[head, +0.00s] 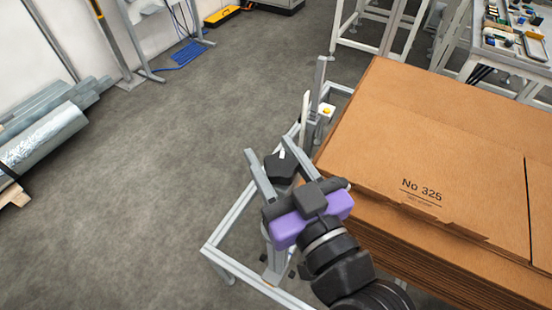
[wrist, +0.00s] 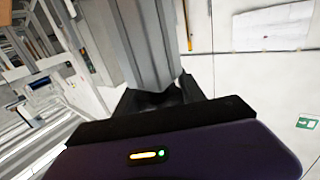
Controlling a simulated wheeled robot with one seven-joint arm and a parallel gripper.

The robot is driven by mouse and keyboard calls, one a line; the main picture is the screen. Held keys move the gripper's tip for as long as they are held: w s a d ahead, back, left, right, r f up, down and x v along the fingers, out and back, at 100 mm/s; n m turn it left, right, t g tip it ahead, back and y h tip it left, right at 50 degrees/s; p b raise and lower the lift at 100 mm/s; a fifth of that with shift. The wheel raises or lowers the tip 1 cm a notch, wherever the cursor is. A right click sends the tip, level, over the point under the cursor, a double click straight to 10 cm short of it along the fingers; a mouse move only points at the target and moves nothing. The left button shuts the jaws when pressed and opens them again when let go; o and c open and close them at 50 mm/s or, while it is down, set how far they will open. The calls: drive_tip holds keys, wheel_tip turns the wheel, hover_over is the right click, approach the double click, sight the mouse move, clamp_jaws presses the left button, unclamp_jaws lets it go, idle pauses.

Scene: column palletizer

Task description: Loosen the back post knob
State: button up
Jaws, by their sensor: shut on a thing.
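A black lobed knob (head: 280,167) with a small white mark sits between the two grey fingers of my gripper (head: 268,146) in the head view. The fingers are shut on the knob, one on each side, with their tips reaching a little past it. The post that bears the knob is mostly hidden by my gripper. In the wrist view a grey metal profile (wrist: 150,42) fills the upper middle. A dark shape (wrist: 165,98) below it is probably the knob, partly hidden by the purple gripper body.
A stack of brown cardboard (head: 440,150) marked "No 325" stands close to the right of my gripper. A low aluminium frame (head: 228,228) runs beneath it. A grey upright (head: 319,85) and a yellow button (head: 327,110) stand beyond.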

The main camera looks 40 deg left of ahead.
drive_tip(key=g+b, duration=0.1)
drive_tip(key=n+g+b, duration=0.1)
drive_tip(key=n+g+y+b, duration=0.1)
drive_tip(key=shift+f+g, duration=0.25)
drive_tip(key=shift+g, duration=0.05)
drive_tip(key=n+g+b, duration=0.1)
drive_tip(key=g, duration=0.1)
drive_tip(key=n+g+b, duration=0.2)
drive_tip(key=shift+s, duration=0.35)
drive_tip(key=n+g+b, duration=0.1)
drive_tip(key=g, duration=0.1)
drive_tip(key=n+g+b, duration=0.1)
drive_tip(key=n+g+h+b, duration=0.1)
drive_tip(key=g, duration=0.1)
drive_tip(key=shift+s+n+g, duration=0.3)
drive_tip(key=shift+s, duration=0.1)
drive_tip(key=shift+s+d+r+n+g+h+b, duration=0.1)
drive_tip(key=shift+s+n+g+h+b, duration=0.1)
drive_tip(key=shift+n+g+h+b, duration=0.6)
drive_tip(key=shift+s+d+r+n+g+h+b, duration=0.15)
drive_tip(key=shift+n+g+h+b, duration=0.25)
drive_tip(key=shift+g, duration=0.7)
drive_tip(key=shift+a+n, duration=0.1)
drive_tip(key=shift+n, duration=0.2)
drive_tip(key=o, duration=1.4)
